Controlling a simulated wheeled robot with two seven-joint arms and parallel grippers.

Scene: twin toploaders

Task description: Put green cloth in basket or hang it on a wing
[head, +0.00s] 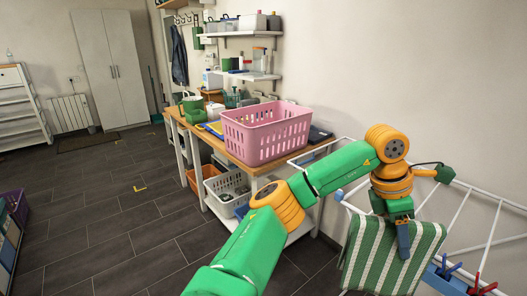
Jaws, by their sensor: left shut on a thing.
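My left gripper (402,238) is shut on the green cloth (372,262), which has green and white stripes. The cloth hangs below the gripper at the lower right, in front of the white drying rack (490,243). I cannot tell whether it touches the rack's wing. The pink basket (262,145) stands upright on the wooden bench, left of the gripper and farther away. Its inside is mostly hidden by its front wall. My right gripper is out of view.
The bench (222,149) runs along the wall, with green and white containers at its far end and crates below. A blue holder with red and blue pegs (445,281) is at the lower right. Wall shelves (245,76) hang above.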

